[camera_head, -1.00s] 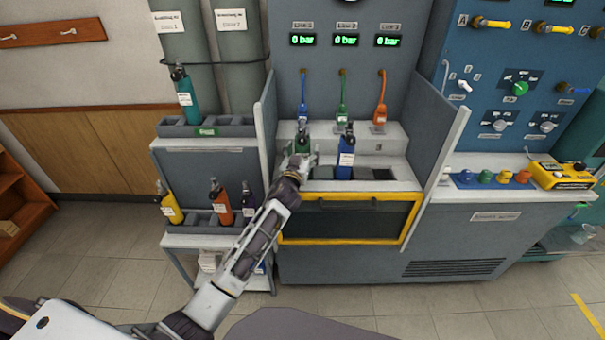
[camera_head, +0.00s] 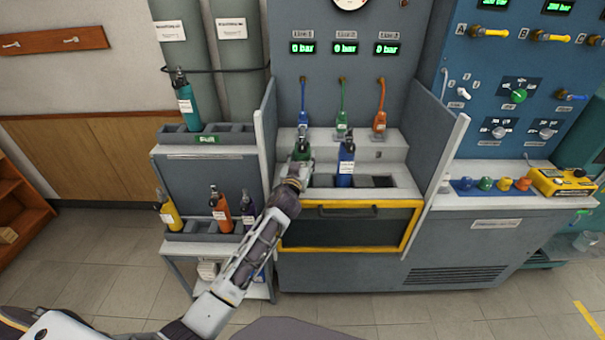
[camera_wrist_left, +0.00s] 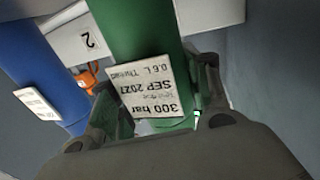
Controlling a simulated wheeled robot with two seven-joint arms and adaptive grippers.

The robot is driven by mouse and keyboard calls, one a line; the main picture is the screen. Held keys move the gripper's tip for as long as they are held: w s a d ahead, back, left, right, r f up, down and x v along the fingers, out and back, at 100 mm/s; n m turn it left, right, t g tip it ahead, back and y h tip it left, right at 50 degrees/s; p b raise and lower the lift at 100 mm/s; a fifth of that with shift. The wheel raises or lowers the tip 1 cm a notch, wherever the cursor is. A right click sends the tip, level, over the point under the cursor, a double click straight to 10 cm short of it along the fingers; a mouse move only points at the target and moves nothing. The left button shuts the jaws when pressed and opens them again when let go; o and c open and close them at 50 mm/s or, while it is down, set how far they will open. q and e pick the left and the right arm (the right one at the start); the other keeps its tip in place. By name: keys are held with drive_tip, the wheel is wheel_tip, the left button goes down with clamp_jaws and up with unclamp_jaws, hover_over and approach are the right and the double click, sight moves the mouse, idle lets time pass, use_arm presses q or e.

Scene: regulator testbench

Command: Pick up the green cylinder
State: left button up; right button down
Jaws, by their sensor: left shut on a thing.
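The green cylinder (camera_head: 302,149) is at the left of the bench's row of slots, left of the blue cylinder (camera_head: 346,163). It fills the top middle of the left wrist view (camera_wrist_left: 135,30), with a white label reading 300 bar. My left gripper (camera_head: 298,164) is shut on it, with dark fingers on both sides of its body in the left wrist view (camera_wrist_left: 160,100). The cylinder's lower part is hidden behind my gripper in the head view. I cannot tell whether it is clear of its slot. My right gripper is not in view.
The blue cylinder stands close by, also in the left wrist view (camera_wrist_left: 48,75). Grey side panels (camera_head: 265,135) flank the bench bay. Blue, green and orange hoses (camera_head: 379,108) hang behind. A rack (camera_head: 240,140) at the left holds several other cylinders.

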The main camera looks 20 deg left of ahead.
sight(301, 141)
use_arm(q)
drive_tip(key=shift+r, duration=0.25)
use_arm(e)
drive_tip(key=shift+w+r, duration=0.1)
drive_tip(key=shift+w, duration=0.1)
